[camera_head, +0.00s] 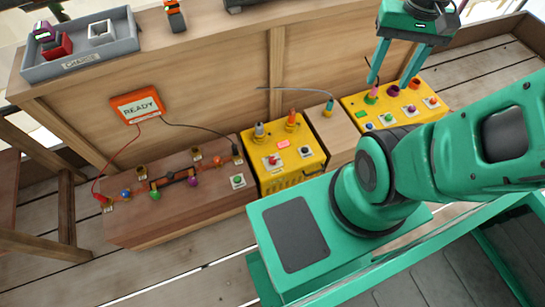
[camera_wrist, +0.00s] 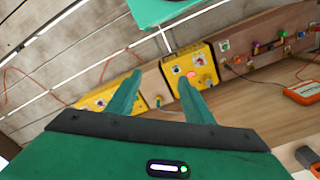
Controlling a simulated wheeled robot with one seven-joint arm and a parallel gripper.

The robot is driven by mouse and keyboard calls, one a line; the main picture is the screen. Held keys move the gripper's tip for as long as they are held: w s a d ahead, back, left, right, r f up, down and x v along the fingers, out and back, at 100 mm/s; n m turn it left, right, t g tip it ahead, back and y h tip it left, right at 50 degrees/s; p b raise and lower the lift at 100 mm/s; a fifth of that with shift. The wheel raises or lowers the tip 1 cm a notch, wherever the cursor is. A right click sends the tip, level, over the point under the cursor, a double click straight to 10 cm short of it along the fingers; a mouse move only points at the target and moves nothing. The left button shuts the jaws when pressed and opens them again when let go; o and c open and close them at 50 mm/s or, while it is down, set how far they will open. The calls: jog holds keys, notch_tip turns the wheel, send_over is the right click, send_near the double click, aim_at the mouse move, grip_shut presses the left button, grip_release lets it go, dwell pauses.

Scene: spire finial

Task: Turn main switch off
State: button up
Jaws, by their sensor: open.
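Two yellow control boxes stand along the wooden wall, and I cannot tell which control is the main switch. The middle yellow box (camera_head: 296,172) has a red control (camera_head: 272,160) and a dark button on white plates, a red-pink label, and a grey post and an orange post behind. The right yellow box (camera_head: 352,100) carries several coloured knobs and buttons. My gripper (camera_head: 390,84) is open and empty above the right box, fingers pointing down. In the wrist view its two fingers (camera_wrist: 160,78) are apart, with nothing between them; both boxes show beyond.
A wooden bench (camera_head: 150,222) with coloured terminals and a white-plated button stands at left. Wires run from it to an orange READY display (camera_head: 137,105). A grey tray (camera_head: 80,62) sits on the ledge above. A wooden block with a teal-tipped post (camera_head: 328,108) separates the boxes.

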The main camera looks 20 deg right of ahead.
jog(key=w+a+f+m+h, duration=0.1)
jog(key=w+a+f, duration=0.2)
jog(key=w+f, duration=0.75)
jog(key=w+a+f+m, duration=0.1)
jog(key=w+a+f, duration=0.1)
jog(key=w+f, duration=0.9)
jog(key=m, duration=0.2)
send_near(273, 159)
jog(key=shift+y, duration=0.4)
jog(key=f, duration=0.5)
jog(key=d+f, duration=0.1)
jog(key=f, duration=0.2)
jog(key=shift+f, duration=0.15)
jog(key=shift+c, duration=0.2)
jog(key=c, duration=1)
